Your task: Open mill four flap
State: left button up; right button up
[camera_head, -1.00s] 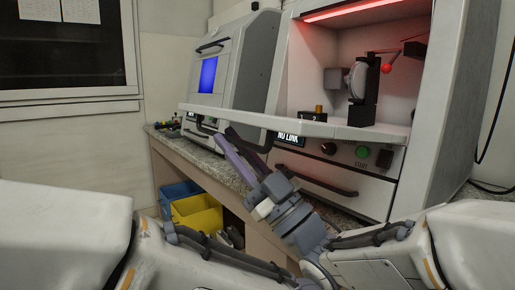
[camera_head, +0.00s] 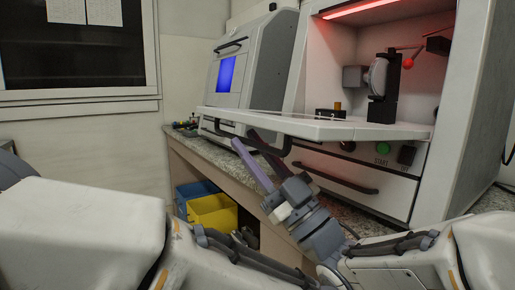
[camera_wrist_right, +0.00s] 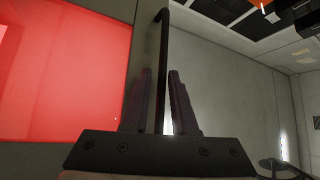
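The right-hand mill (camera_head: 465,110) has its flap (camera_head: 345,130) folded down, standing out nearly level below the red-lit chamber. A dark handle (camera_head: 284,152) hangs under the flap's front edge. My right gripper (camera_head: 252,137) reaches up to this handle from below, its two long fingers apart. In the right wrist view the handle (camera_wrist_right: 163,60) runs between the fingers of my right gripper (camera_wrist_right: 161,75), with a gap visible around it. The flap's underside is hidden from the head view. My left gripper is not in view.
Inside the chamber stand a black holder with a grey wheel (camera_head: 378,77) and a red ball probe (camera_head: 407,63). A second mill (camera_head: 250,65) with a blue screen stands to the left. Blue and yellow bins (camera_head: 212,212) sit under the counter (camera_head: 205,150).

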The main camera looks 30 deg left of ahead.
jog(key=v, duration=1)
jog(key=shift+d+f, duration=0.15)
jog(key=shift+d, duration=0.1)
